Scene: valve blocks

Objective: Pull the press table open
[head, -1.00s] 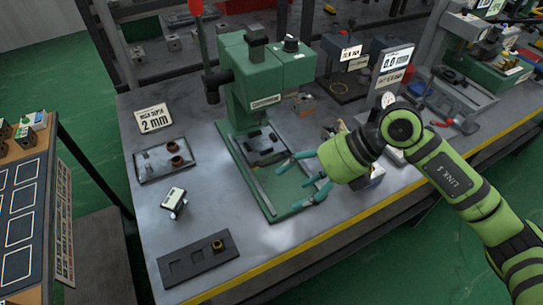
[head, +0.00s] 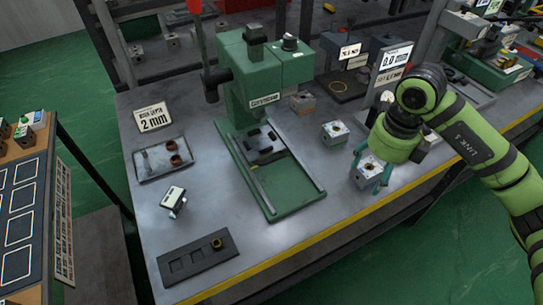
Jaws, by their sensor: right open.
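The green press (head: 262,75) stands at the back middle of the grey bench. Its press table (head: 264,146), a dark plate with small parts on it, sits at the back of the green base, partly beneath the press head. The front of the base between the two rails (head: 282,190) is bare. My right gripper (head: 367,178) is to the right of the press base, apart from the press table. It points down with its teal fingers open on either side of a metal valve block (head: 368,174). I cannot tell whether the fingers touch the block. My left gripper is not in view.
Another valve block (head: 336,131) stands behind the gripper. A dark slotted tray (head: 196,258) with a brass ring lies front left, a small stand (head: 173,200) behind it, and a metal plate (head: 161,160) farther back. The bench has a yellow front edge (head: 330,232).

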